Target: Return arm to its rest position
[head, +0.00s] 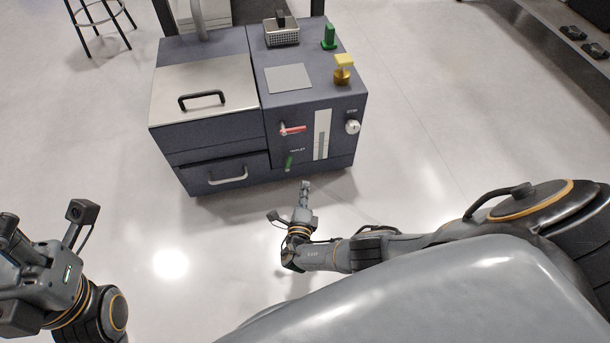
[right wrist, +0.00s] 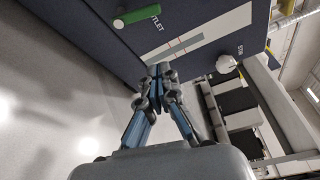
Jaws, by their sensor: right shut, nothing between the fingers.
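My right arm reaches in from the right in the head view. Its gripper (head: 305,187) is shut and empty, in front of the lower front face of a dark blue machine (head: 220,150). In the right wrist view the gripper's fingertips (right wrist: 159,70) meet, with nothing between them, and the machine's front panel (right wrist: 185,25) lies beyond. Whether the fingertips touch the panel I cannot tell. My left gripper is at the lower left of the head view, cut off by the edge; its fingers do not show clearly.
The machine front carries a red lever (head: 293,129), a green outlet handle (head: 289,163), a white knob (head: 352,127) and a drawer handle (head: 228,176). On top are a wire basket (head: 281,36), a green piece (head: 329,38) and a yellow piece (head: 343,70). The floor (head: 430,150) right of it is clear.

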